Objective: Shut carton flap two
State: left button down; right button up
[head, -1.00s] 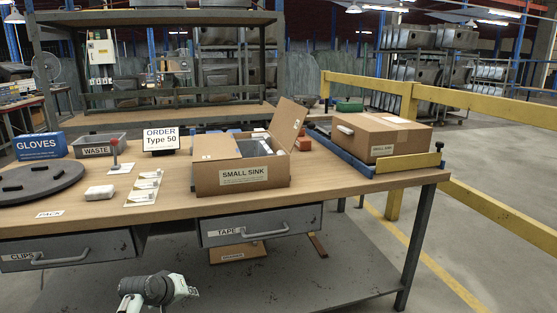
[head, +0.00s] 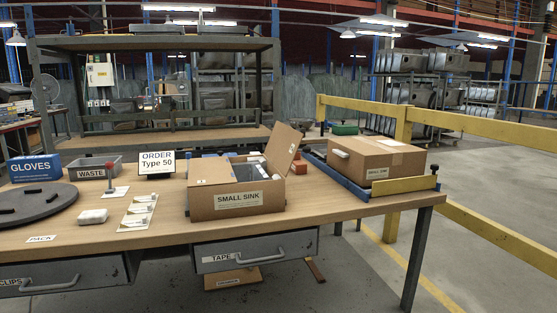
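Grey and white contents (head: 249,172) show through the opening. I cannot tell which flap is number two. Neither of my grippers is in the head view.
A closed carton (head: 377,160) sits in a blue-framed holder on the bench's right. A dark turntable (head: 37,205), waste bin (head: 93,170), gloves box (head: 34,168) and order sign (head: 157,164) stand left. A yellow rail (head: 490,228) runs behind at right.

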aim_at(284, 144)
jog(key=i+l+u, duration=0.25)
jog(key=l, duration=0.4)
jog(key=l+u, duration=0.2)
jog(key=l, duration=0.45)
jog(key=i+l+u, duration=0.1)
jog(key=l+u, duration=0.15)
jog(key=l, duration=0.45)
